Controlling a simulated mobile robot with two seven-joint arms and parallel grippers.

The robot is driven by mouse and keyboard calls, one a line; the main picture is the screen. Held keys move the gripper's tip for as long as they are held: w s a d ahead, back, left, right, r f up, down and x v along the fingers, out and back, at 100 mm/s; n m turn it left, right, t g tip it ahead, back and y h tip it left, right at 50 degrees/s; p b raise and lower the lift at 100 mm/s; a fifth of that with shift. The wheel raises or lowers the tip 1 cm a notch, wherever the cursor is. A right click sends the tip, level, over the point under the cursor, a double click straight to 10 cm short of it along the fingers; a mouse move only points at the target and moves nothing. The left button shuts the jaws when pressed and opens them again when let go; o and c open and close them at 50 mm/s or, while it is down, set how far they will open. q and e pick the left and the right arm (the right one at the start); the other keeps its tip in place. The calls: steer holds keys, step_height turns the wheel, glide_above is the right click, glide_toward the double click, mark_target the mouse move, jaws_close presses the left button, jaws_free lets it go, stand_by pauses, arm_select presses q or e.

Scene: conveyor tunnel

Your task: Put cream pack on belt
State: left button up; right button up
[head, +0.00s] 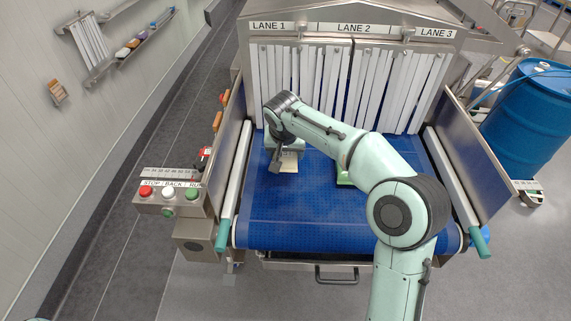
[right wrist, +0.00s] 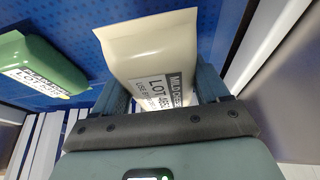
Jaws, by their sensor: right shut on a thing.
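The cream pack (head: 289,162) is at the left part of the blue belt (head: 310,215), below my right gripper (head: 284,160). In the right wrist view the cream pack (right wrist: 150,48) has a label with "MILD CHEESE" and a lot number. It sits between the two fingers of my right gripper (right wrist: 163,92), which is shut on it. I cannot tell whether the pack touches the belt or hangs just above it. My left gripper is not in view.
A green pack (head: 344,180) lies mid-belt, partly behind my right arm; it also shows in the right wrist view (right wrist: 40,66). White strip curtains (head: 275,85) hang at the tunnel mouth. A button box (head: 170,192) stands left, a blue drum (head: 530,115) right. The belt's front is clear.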

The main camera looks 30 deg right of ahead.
mark_target(284, 154)
steer(key=shift+w+f, duration=0.25)
steer(key=shift+f, duration=0.25)
step_height(284, 154, down, 3)
steer(key=shift+r, duration=0.15)
steer(key=shift+s+f+b, duration=0.1)
steer(key=shift+f+b, duration=0.2)
steer(key=shift+f, duration=0.2)
steer(key=o, duration=1.5)
steer(key=v, duration=1.1)
steer(key=shift+r, duration=0.3)
steer(key=shift+a+r, duration=0.1)
steer(key=shift+r, duration=0.25)
steer(key=shift+s+f, duration=0.1)
